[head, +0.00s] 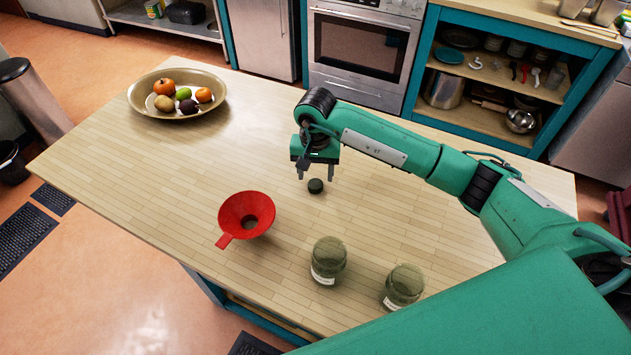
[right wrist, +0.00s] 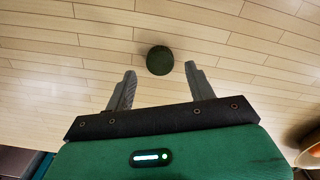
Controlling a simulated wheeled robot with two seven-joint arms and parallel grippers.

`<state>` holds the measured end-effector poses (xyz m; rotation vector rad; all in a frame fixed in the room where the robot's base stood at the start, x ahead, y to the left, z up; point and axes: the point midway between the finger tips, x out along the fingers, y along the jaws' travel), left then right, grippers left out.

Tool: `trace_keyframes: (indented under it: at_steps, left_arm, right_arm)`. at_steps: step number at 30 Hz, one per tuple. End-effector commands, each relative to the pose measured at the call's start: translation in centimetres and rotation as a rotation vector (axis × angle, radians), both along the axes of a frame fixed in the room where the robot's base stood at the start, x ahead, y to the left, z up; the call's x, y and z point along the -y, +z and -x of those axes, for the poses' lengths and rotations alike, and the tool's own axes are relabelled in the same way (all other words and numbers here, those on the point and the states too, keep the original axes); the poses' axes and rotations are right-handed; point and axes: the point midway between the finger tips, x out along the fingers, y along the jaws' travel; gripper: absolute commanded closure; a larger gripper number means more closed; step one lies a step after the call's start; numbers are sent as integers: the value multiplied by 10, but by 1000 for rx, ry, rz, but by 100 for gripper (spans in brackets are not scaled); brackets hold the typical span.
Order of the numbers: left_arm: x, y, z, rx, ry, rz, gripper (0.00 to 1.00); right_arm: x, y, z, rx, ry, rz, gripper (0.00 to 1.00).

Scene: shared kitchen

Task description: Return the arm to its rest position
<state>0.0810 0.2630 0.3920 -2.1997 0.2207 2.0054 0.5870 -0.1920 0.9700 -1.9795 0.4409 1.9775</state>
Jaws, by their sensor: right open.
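My right gripper (head: 316,174) is above the wooden island top, pointing down, with its fingers apart and nothing between them. In the right wrist view its two fingers (right wrist: 159,82) are spread. A small dark green round object (head: 316,186), perhaps a lid, lies on the tabletop just below the fingertips. It also shows in the right wrist view (right wrist: 160,60), a little beyond the fingertips and apart from them. My left gripper is not in view.
A red funnel (head: 236,233) and two glass jars, one near the middle (head: 328,262) and one to its right (head: 403,288), stand on the island top (head: 150,215). A fruit bowl (head: 140,108) is at the far left. Cabinets and an oven (head: 360,47) stand behind.

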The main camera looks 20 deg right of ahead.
Motion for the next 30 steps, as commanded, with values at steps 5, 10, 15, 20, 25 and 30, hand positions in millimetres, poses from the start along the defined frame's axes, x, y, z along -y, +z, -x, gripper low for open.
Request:
trace_keyframes:
  at_steps: [5,10,15,20,25,30]
  left_arm:
    - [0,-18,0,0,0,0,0]
    - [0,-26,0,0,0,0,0]
    - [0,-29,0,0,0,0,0]
    - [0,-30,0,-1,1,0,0]
    - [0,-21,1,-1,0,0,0]
    - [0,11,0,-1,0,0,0]
  right_arm:
    - [0,35,-1,6,1,1,45]
    - [0,62,-1,4,0,1,45]
    - [0,79,0,1,0,0,45]
    - [0,84,0,1,0,0,45]
    - [0,93,0,0,0,0,45]
    - [0,126,0,1,-1,0,45]
